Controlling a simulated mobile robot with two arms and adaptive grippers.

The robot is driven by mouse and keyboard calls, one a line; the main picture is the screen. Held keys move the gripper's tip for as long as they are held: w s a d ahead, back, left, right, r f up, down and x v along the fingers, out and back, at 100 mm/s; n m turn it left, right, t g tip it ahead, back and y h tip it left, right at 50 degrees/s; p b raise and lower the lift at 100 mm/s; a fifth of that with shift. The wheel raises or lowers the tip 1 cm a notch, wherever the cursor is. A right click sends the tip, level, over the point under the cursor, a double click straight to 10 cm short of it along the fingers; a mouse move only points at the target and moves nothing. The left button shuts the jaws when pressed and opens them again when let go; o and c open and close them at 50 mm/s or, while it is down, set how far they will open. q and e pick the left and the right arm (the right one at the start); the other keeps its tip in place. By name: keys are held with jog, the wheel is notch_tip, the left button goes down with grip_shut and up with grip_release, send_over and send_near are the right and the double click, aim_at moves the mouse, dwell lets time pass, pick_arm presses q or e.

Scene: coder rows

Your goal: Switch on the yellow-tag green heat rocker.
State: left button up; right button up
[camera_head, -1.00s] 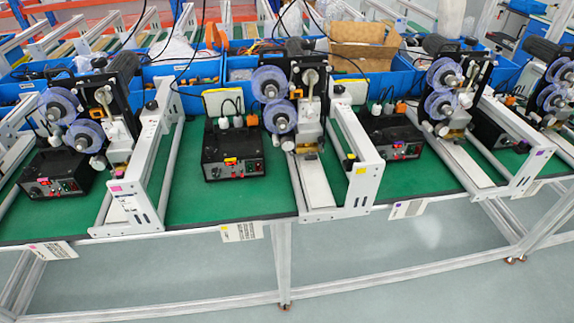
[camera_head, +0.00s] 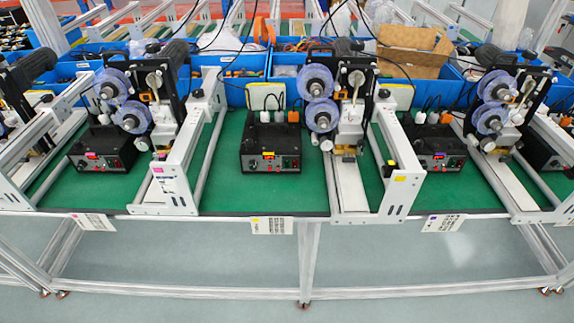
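The black control box (camera_head: 270,142) with a yellow tag (camera_head: 268,155) stands on the green bench top near the middle of the head view. Its front faces me. A small red-lit display shows under the tag. A small green spot, apparently the green heat rocker (camera_head: 290,163), is at the right of the front panel; its on or off position is too small to tell. Neither of my grippers is in view.
Similar boxes stand left with a pink tag (camera_head: 103,150) and right with a purple tag (camera_head: 437,152). White frames (camera_head: 188,165) and reel coders (camera_head: 322,115) flank the yellow-tag box. Green bench top (camera_head: 245,195) is clear before it. Blue bins (camera_head: 240,92) stand behind.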

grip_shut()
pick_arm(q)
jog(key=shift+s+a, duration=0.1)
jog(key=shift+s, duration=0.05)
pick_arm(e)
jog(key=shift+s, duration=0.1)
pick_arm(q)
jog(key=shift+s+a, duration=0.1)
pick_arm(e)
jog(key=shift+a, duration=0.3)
